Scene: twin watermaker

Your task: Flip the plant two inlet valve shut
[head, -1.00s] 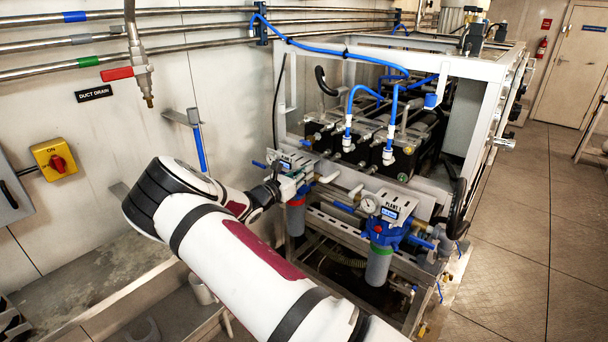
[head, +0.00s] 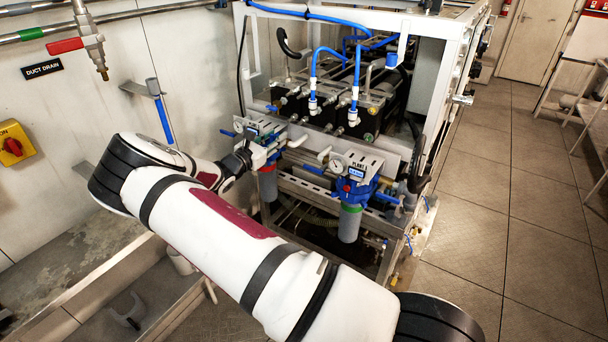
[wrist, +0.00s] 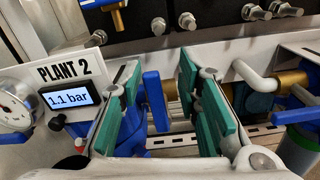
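The plant two unit shows in the wrist view as a white panel (wrist: 78,95) marked PLANT 2, its display reading 1.1 bar. A blue upright piece (wrist: 156,102), which looks like a valve lever, stands just right of the panel. My gripper (wrist: 157,88) is open, with green-padded fingers on either side of this piece. It looks nearer the left finger; I cannot tell whether they touch. In the head view my gripper (head: 246,158) is at the plant two unit (head: 262,128), and my wrist hides part of it. A blue handle (head: 228,133) sticks out left of that unit.
The plant one unit (head: 362,166) with its blue filter head stands to the right. A pressure gauge (wrist: 16,115) is left of the plant two display. Pipe fittings (wrist: 255,80) lie right of my gripper. Floor (head: 510,230) at right is clear.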

